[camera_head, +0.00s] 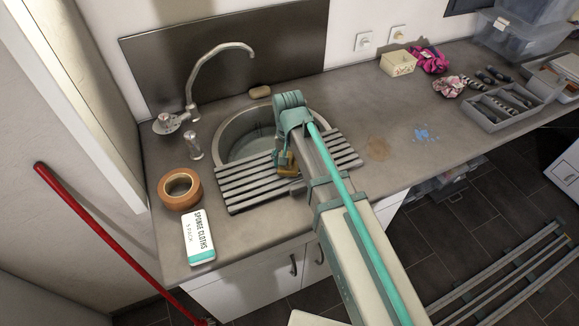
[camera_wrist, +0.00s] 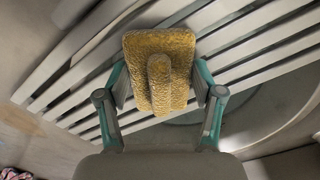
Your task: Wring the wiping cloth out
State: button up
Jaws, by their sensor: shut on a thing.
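The wiping cloth (camera_wrist: 158,70) is yellow-brown and fuzzy, and looks folded over with a raised ridge down its middle. In the wrist view my gripper (camera_wrist: 157,85) is shut on it, one finger on each side. In the head view my gripper (camera_head: 284,160) is over the slatted rack by the sink, and only a small part of the cloth (camera_head: 288,170) shows. The round sink (camera_head: 228,142) lies behind the slatted rack (camera_head: 243,190). Whether the cloth touches the slats cannot be told. My arm hides part of the rack and sink.
A tall tap (camera_head: 191,95) and a soap dispenser (camera_head: 194,146) stand left of the sink. A tape roll (camera_head: 163,190) and a sponge cloths pack (camera_head: 199,238) lie at the counter's left. A blue stain (camera_head: 425,134) and a brown stain (camera_head: 378,147) mark the clear counter at right.

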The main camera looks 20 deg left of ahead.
jog(key=shift+r+p, duration=0.75)
jog(key=shift+r, duration=0.45)
jog(key=shift+r, duration=0.1)
jog(key=shift+r+p, duration=1.4)
jog(key=shift+r, duration=0.5)
